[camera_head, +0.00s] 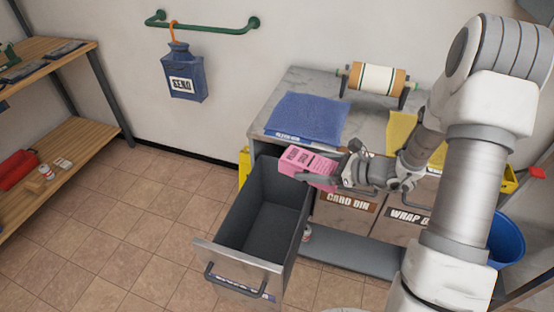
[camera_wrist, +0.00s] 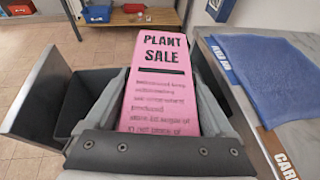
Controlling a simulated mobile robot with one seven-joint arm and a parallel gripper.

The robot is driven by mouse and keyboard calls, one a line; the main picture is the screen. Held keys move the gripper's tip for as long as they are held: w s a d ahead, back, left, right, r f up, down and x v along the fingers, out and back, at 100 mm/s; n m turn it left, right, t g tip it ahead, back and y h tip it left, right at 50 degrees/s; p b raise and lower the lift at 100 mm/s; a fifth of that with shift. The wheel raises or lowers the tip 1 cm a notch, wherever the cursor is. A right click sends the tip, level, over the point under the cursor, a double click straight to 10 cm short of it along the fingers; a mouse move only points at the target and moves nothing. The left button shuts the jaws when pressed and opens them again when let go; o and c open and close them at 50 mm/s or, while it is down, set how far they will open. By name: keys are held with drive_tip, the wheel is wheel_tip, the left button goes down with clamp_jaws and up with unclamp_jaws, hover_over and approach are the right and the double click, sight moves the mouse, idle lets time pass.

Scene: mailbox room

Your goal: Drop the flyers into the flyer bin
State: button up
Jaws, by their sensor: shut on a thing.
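A pink flyer stack (camera_head: 304,160) with "PLANT SALE" print is in my gripper (camera_head: 330,180). In the wrist view the pink flyers (camera_wrist: 158,75) stand between the two grey fingers of my gripper (camera_wrist: 160,95), which is shut on them. An open grey drawer (camera_head: 262,232) sticks out from the counter and looks empty. It also shows at the left in the wrist view (camera_wrist: 35,88). The flyers are at the drawer's back right corner in the head view; their height above its rim is hard to tell. The label on the drawer front is unreadable, so I cannot confirm it is the flyer bin.
Right of the drawer are closed fronts marked "CARD BIN" (camera_head: 347,201) and "WRAP" (camera_head: 407,217). A blue mat (camera_head: 306,117) and a paper roll (camera_head: 377,78) lie on the counter. A blue bucket (camera_head: 508,240) stands at the right. The floor left of the drawer is clear.

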sight(280, 169)
drive_tip(key=w+a+r+n+g+y+b, duration=0.15)
drive_tip(key=a+r+b, duration=0.25)
drive_tip(key=a+b, duration=0.45)
wheel_tip(280, 169, down, 6)
drive_tip(key=a+b, duration=0.1)
drive_tip(key=b, duration=0.3)
drive_tip(key=shift+a+n+g, duration=0.15)
drive_tip(key=shift+n+g, duration=0.2)
drive_tip(key=shift+n, duration=0.1)
drive_tip(key=shift+h, duration=0.25)
drive_tip(key=o, duration=1.6)
drive_tip(key=shift+s, duration=0.1)
drive_tip(key=shift+f, duration=0.1)
drive_tip(key=p+v, duration=0.4)
drive_tip(key=v, duration=1.3)
drive_tip(key=shift+r, duration=0.2)
